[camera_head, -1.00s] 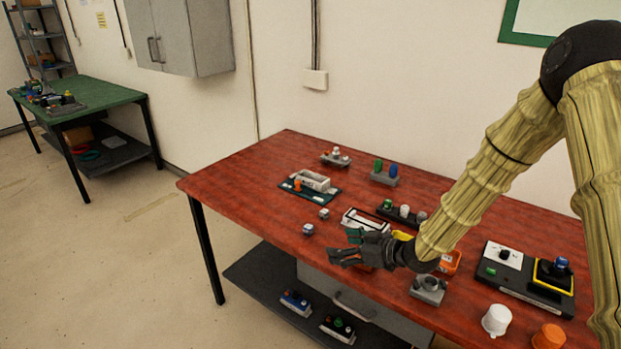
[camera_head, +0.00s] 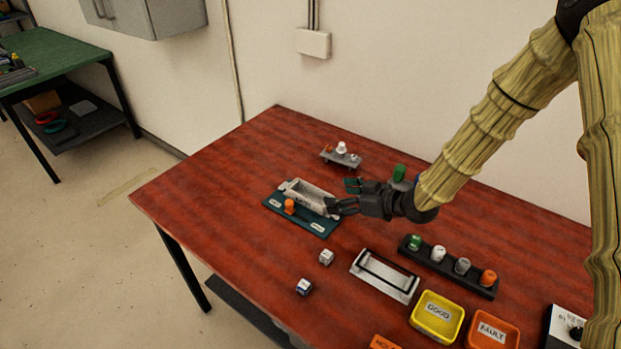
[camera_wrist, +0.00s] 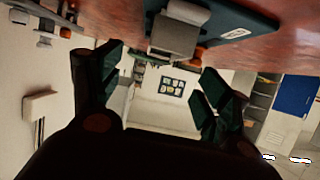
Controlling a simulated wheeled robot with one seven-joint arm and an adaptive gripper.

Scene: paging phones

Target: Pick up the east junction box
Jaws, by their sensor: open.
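A light grey, open-topped box (camera_head: 311,196), with lettering too small to read, stands on a teal mat (camera_head: 274,204) on the red table. It is probably the junction box. An orange knob (camera_head: 289,207) stands on the mat in front of it. My gripper (camera_head: 345,195) is at the box's right end, fingers pointing left and apart, empty. Whether a finger touches the box is unclear. In the wrist view, seen upside down, a grey box end (camera_wrist: 174,38) shows beyond and between the open fingers (camera_wrist: 160,85).
A small grey stand (camera_head: 341,158) is behind the box; a green cylinder (camera_head: 399,172) is behind my gripper. Two small cubes (camera_head: 326,257) (camera_head: 304,287) lie in front. A white tray with black bars (camera_head: 385,275) and yellow bin (camera_head: 437,318) are to the right. The table's left end is clear.

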